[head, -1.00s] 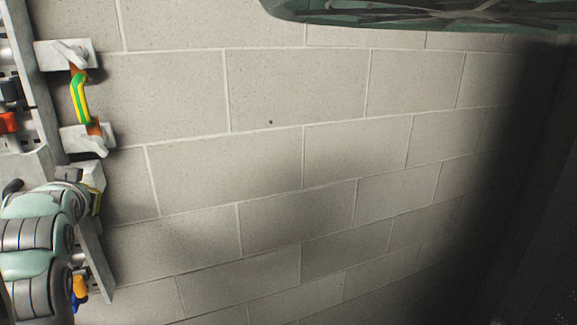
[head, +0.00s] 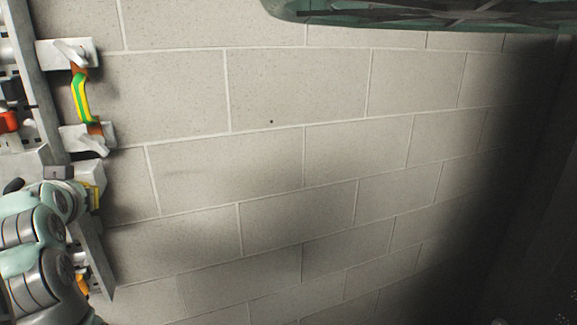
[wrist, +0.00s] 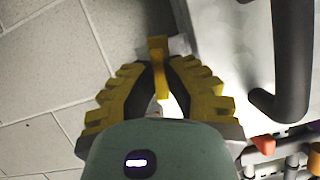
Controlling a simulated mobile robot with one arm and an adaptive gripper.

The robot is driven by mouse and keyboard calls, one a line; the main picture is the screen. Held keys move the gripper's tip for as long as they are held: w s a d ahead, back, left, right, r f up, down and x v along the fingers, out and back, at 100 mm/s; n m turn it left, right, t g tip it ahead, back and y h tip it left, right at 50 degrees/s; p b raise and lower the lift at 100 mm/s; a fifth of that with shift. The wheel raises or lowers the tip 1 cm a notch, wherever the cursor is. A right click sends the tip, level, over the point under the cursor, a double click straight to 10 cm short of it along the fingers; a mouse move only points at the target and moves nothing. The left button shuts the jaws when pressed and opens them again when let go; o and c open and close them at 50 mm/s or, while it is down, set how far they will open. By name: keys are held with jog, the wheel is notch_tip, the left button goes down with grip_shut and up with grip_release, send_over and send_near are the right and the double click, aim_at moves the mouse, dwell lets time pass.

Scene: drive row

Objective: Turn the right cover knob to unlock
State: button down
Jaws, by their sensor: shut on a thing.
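A yellow knob (wrist: 157,48) stands upright between the fingertips of my gripper (wrist: 160,68) in the wrist view. The two dark fingers with yellow stepped pads close on it from both sides, and its lower part shows between them. A pale plate lies just behind the knob. In the head view my gripper (head: 95,194) shows only as a bit of yellow at the pale lower cover corner (head: 88,172) at the left edge. The knob cannot be made out there, and its lock position cannot be told.
A thick black handle (wrist: 293,60) is close to the right of my gripper in the wrist view. A green-yellow strap (head: 80,97) joins two pale brackets above my arm in the head view. A block wall (head: 270,150) fills the middle.

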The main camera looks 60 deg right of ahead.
jog(key=shift+f, duration=0.1)
dwell(0.6)
jog(key=c, duration=1)
grip_release()
